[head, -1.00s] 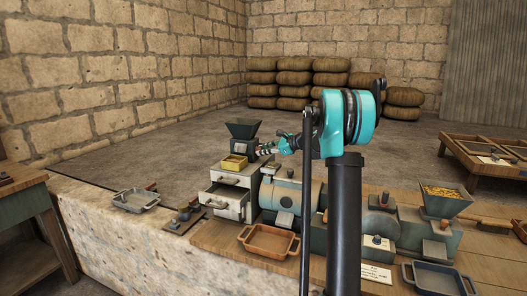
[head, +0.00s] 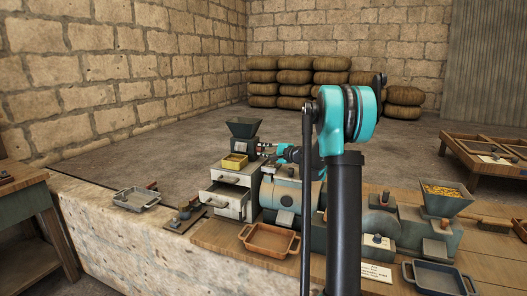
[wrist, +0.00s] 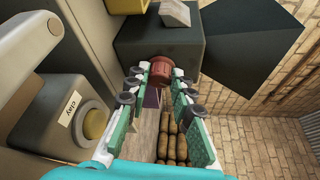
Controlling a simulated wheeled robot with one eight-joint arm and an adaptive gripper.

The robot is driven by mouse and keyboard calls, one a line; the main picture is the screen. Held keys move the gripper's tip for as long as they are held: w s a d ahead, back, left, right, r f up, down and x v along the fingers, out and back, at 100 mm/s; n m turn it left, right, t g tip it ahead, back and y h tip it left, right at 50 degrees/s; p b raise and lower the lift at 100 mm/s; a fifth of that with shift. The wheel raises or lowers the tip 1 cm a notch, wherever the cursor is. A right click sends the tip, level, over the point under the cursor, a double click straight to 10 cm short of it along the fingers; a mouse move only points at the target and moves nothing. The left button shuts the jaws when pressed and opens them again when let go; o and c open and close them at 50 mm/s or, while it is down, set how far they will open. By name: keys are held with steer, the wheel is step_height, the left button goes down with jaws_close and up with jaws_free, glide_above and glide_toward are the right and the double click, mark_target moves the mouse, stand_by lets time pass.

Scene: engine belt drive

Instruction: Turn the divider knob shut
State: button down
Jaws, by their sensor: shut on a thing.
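A red-brown round knob (wrist: 160,68) projects from a dark grey-green housing (wrist: 205,55) in the wrist view. I take it for the divider knob. My gripper (wrist: 160,72) is shut on this knob, with one fingertip on each side of it. In the head view my gripper (head: 266,153) is beside the dark hopper (head: 243,128) on top of the drawer cabinet. The knob is too small and hidden there to make out.
In the wrist view a grey box labelled "clay" (wrist: 72,110) with a yellowish round end is close on the left. In the head view a yellow tray (head: 234,162), open drawers (head: 228,199) and a brown tray (head: 268,241) are near. A second hopper (head: 445,196) stands right.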

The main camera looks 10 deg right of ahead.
steer(key=shift+f+n, duration=0.1)
steer(key=shift+n, duration=0.4)
steer(key=shift+t, duration=0.3)
steer(key=shift+s, duration=0.1)
steer(key=c, duration=1.3)
jaws_free()
steer(key=shift+v, duration=3.7)
